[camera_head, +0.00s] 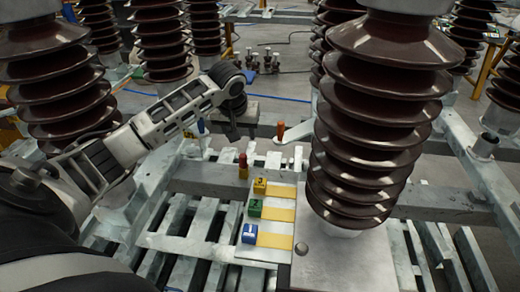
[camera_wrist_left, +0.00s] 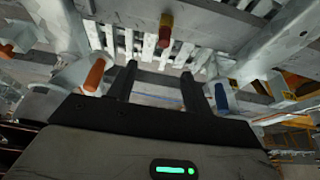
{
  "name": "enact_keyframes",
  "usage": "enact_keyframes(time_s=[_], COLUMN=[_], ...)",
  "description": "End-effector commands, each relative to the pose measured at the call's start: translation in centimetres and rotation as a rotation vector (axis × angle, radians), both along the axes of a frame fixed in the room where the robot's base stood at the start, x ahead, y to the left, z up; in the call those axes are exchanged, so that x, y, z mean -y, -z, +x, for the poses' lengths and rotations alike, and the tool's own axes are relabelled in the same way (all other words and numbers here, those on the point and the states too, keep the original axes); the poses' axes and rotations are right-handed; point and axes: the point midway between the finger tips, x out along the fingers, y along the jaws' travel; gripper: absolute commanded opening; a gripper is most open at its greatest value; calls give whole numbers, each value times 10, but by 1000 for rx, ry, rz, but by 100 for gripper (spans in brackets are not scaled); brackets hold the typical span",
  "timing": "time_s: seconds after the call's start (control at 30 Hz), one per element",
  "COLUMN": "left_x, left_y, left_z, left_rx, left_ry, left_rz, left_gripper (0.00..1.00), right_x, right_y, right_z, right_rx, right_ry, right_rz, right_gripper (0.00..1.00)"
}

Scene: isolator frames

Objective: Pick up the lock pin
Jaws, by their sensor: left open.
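I cannot tell for certain which piece is the lock pin. A small upright pin with a red top and yellow base (camera_head: 243,166) stands on the grey frame near the coloured blocks; it also shows in the left wrist view (camera_wrist_left: 165,30), beyond the fingertips. An orange handle (camera_head: 280,131) stands farther back on the right and shows in the left wrist view (camera_wrist_left: 95,74). My left gripper (camera_head: 233,131) hangs above and behind the red and yellow pin. Its two fingers (camera_wrist_left: 157,78) are apart with nothing between them. My right gripper is out of view.
A blue handle (camera_head: 201,126) stands left of the left gripper. Yellow (camera_head: 260,186), green (camera_head: 255,208) and blue (camera_head: 249,233) blocks sit on a plate. A large brown ribbed insulator (camera_head: 375,120) stands close on the right. More insulators and slatted metal frames surround the area.

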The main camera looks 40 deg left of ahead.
Motion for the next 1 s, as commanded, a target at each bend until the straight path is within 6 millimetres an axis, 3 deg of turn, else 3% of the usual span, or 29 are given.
enact_keyframes(time_s=[0.17,0.5,0.77,1.0], left_x=[-4,-17,-21,-32], left_y=[20,85,103,136], left_z=[6,29,35,41], left_rx=[-4,-2,-1,-2], left_ry=[0,0,2,-1], left_rz=[-1,-1,0,-1], left_gripper=[51,51,51,51], right_x=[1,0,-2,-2], right_y=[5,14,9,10], right_z=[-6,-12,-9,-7], right_rx=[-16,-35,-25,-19], right_ry=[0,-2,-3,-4], right_rz=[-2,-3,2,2], right_gripper=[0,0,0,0])
